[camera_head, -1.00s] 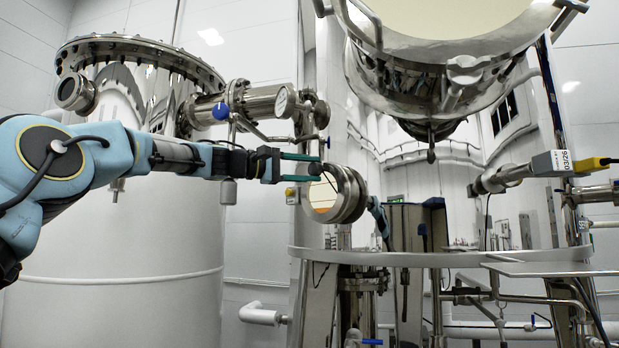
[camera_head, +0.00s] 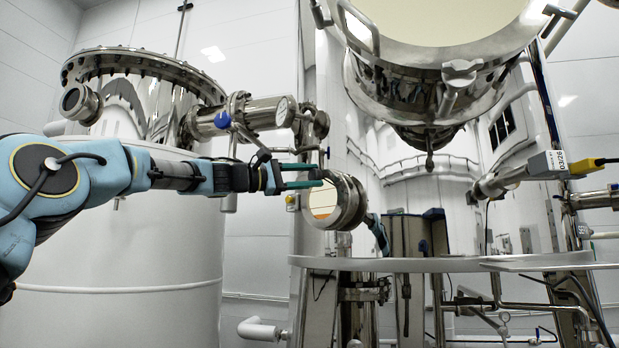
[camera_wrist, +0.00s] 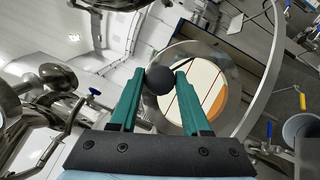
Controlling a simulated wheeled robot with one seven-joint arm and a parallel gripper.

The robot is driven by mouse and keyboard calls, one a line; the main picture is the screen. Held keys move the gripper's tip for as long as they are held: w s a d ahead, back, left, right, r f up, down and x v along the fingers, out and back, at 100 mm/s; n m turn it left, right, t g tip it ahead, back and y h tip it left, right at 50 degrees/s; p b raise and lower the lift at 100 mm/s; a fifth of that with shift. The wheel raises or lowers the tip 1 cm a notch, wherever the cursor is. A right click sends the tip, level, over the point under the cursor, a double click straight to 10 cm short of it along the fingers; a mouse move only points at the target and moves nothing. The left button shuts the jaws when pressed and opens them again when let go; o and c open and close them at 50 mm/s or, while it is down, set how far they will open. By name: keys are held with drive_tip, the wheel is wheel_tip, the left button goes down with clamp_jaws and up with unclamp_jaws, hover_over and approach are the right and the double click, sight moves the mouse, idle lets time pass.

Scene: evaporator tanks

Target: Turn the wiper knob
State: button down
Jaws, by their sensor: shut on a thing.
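The wiper knob is a black ball (camera_wrist: 158,80) on the near side of a round sight glass (camera_wrist: 205,95) in the wrist view. My gripper (camera_wrist: 163,76) has its two green fingers on either side of the ball and is shut on it. In the head view my gripper (camera_head: 318,174) reaches from the left to the upper left rim of the sight glass (camera_head: 342,202). There the knob is mostly hidden by the fingertips.
A large steel tank (camera_head: 120,240) stands at the left behind my arm. A large open vessel (camera_head: 440,60) hangs at upper right. A metal ledge (camera_head: 450,264) runs below the sight glass.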

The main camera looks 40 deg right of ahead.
drive_tip(key=shift+c, duration=2)
unclamp_jaws()
drive_tip(key=shift+w+a, duration=0.1)
drive_tip(key=b+v, duration=0.4)
drive_tip(key=v, duration=0.6)
drive_tip(key=shift+a, duration=0.3)
drive_tip(key=shift+w+f, duration=0.1)
drive_tip(key=shift+f, duration=0.05)
drive_tip(key=shift+f, duration=0.1)
